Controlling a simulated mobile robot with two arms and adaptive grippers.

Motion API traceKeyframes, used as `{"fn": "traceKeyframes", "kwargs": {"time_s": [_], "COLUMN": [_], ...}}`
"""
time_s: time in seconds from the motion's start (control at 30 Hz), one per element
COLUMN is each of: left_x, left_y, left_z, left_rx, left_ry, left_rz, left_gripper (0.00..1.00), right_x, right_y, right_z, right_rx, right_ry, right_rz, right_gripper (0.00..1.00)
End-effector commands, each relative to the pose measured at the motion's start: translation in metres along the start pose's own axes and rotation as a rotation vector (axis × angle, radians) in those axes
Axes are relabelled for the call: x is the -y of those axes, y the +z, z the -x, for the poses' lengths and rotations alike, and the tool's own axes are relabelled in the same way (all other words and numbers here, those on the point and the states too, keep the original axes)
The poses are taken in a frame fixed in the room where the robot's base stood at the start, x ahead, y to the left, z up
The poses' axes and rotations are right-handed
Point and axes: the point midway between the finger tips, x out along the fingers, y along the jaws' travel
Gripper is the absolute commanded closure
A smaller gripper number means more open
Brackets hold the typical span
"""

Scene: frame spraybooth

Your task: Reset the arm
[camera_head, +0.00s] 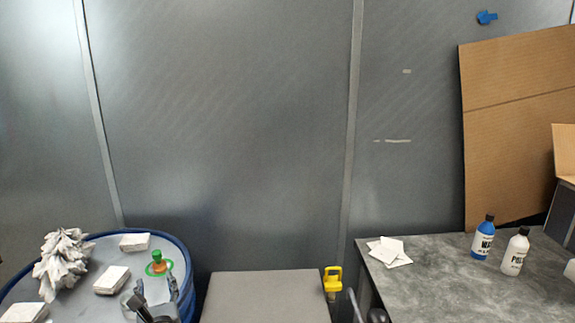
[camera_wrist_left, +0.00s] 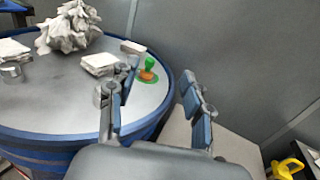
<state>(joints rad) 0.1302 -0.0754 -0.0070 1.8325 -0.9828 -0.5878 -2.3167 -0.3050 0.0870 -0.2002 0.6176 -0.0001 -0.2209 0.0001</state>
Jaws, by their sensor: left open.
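My left gripper (camera_head: 156,294) is at the bottom left of the head view, in front of the right part of the blue-rimmed round table (camera_head: 184,262). In the left wrist view its two fingers (camera_wrist_left: 160,98) are spread apart with nothing between them. A green and orange stamp-like object (camera_head: 158,262) stands on the table just beyond the gripper; it also shows in the left wrist view (camera_wrist_left: 148,70), close to the left finger in the picture.
White blocks (camera_head: 112,280) and a crumpled grey-white heap (camera_head: 64,264) lie on the round table. A grey box top (camera_head: 264,296) and a yellow object (camera_head: 332,280) are in the middle. The right table (camera_head: 450,290) holds a blue bottle (camera_head: 483,238), a white bottle (camera_head: 515,252) and white sheets (camera_head: 390,252).

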Motion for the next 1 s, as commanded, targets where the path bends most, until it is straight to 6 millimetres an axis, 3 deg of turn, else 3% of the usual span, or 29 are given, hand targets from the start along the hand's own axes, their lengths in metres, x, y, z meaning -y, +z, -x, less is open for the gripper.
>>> {"fn": "traceKeyframes", "kwargs": {"time_s": [0.37, 0.63, 0.77, 1.0], "left_x": [-0.022, -0.043, -0.054, -0.068], "left_y": [-0.035, -0.077, -0.107, -0.163], "left_z": [0.025, 0.063, 0.099, 0.198], "left_rx": [-0.123, -0.273, -0.387, -0.608], "left_ry": [0.051, 0.154, 0.270, 0.682], "left_rz": [0.339, 0.750, 1.052, 1.669], "left_gripper": [0.50, 0.50, 0.50, 0.50], "right_x": [0.002, 0.011, 0.010, 0.006], "right_y": [-0.010, -0.016, -0.009, -0.005], "right_z": [0.000, 0.000, 0.000, 0.000], "right_rx": [-0.014, -0.023, -0.014, -0.007], "right_ry": [-0.003, -0.013, -0.011, -0.007], "right_rz": [-0.003, -0.007, -0.006, -0.003], "right_gripper": [1.00, 1.00, 1.00, 1.00]}}
